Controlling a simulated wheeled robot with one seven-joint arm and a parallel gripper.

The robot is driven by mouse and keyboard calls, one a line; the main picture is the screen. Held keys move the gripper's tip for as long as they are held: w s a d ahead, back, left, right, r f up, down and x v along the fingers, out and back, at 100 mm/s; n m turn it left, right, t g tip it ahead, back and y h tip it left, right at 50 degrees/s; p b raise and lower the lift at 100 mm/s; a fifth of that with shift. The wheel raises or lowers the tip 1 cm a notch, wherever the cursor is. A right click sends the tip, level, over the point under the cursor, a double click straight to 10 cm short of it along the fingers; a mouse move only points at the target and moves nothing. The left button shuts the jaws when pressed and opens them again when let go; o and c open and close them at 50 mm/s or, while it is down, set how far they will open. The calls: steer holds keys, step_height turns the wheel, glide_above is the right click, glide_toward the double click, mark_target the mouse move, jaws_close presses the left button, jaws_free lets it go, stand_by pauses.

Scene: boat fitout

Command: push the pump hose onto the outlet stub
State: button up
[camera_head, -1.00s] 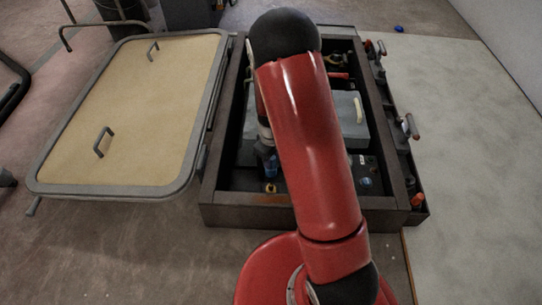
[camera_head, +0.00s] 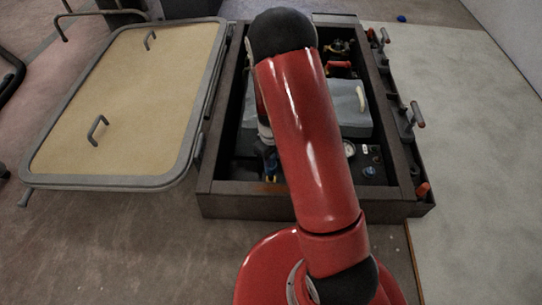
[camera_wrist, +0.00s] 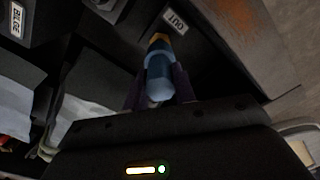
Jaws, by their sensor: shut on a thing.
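The blue pump hose end (camera_wrist: 160,75) is between my gripper's two dark fingers (camera_wrist: 158,88) in the wrist view. My gripper is shut on it. The brass-orange outlet stub (camera_wrist: 158,39) shows just beyond the hose end, beside a white OUT label (camera_wrist: 175,21). The hose end and stub line up closely and seem to meet; I cannot tell whether the hose is over the stub. In the head view the blue hose (camera_head: 268,160) shows low in the open locker, left of my red arm. My arm hides most of the gripper there.
The locker's dark rim (camera_head: 250,199) surrounds a grey box (camera_head: 347,112) with a pale handle and a round gauge (camera_head: 349,149). An open hatch lid (camera_head: 120,95) lies left. Handles line the right side (camera_head: 416,118). A BILGE label (camera_wrist: 17,19) shows in the wrist view.

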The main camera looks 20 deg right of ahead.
mark_target(271, 167)
steer(key=shift+f, duration=3.05)
steer(key=o, duration=1.1)
steer(key=shift+r, duration=0.1)
step_height(271, 167, up, 8)
steer(key=shift+f+p, duration=0.15)
steer(key=shift+p, duration=0.65)
